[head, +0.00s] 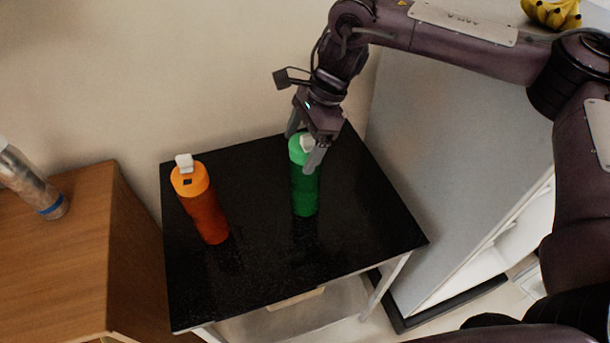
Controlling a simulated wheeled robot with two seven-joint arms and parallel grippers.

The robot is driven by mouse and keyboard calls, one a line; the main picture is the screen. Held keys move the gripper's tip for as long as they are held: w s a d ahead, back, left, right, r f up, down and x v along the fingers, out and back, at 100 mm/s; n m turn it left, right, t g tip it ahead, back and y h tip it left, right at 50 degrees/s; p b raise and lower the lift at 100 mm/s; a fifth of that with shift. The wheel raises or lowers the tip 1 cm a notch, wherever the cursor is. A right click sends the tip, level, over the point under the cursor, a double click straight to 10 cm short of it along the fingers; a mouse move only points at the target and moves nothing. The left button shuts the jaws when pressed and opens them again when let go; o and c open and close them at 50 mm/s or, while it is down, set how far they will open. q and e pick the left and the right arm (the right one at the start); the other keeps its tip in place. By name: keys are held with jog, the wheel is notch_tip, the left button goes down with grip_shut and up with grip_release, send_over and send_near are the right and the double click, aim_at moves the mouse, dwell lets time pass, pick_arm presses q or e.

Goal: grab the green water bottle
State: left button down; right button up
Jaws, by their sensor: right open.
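I cannot tell whether the fingers touch the bottle. My left gripper is not in view.
An orange bottle (204,207) with a white cap stands on the same table, to the left. A wooden cabinet (60,265) with a clear bottle (35,185) is at the left. A grey cabinet (450,150) stands close on the right, with bananas (553,14) on top.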

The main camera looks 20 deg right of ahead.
grip_shut()
jog(key=shift+r, duration=0.15)
dwell(0.4)
jog(key=shift+w, duration=0.1)
